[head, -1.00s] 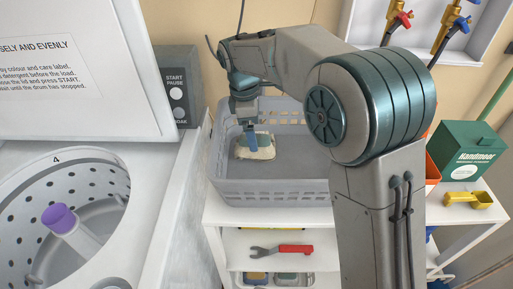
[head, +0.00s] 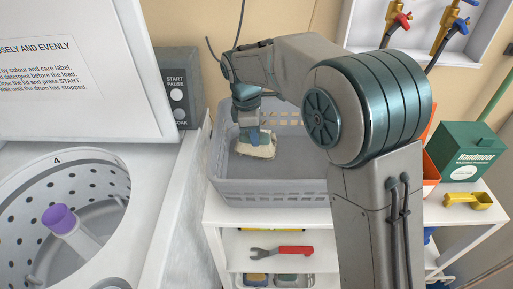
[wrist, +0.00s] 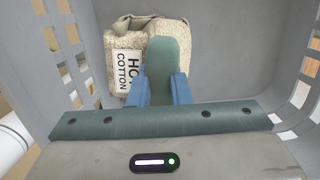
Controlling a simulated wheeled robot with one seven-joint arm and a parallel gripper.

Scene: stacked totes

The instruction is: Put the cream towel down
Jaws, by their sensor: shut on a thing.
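The cream towel (head: 262,150) is a folded, speckled bundle inside the grey basket (head: 275,192). My gripper (head: 253,138) points down into the basket and is shut on the towel. In the wrist view the towel (wrist: 190,48) shows around my gripper (wrist: 163,75), with a white label reading "HOT COTTON" on its left part. The towel looks slightly tilted. I cannot tell whether its underside touches the basket floor.
The basket stands on a white shelf unit (head: 222,212), with a red-handled wrench (head: 290,250) below. An open washer drum (head: 105,180) is at left. The basket floor around the towel is bare.

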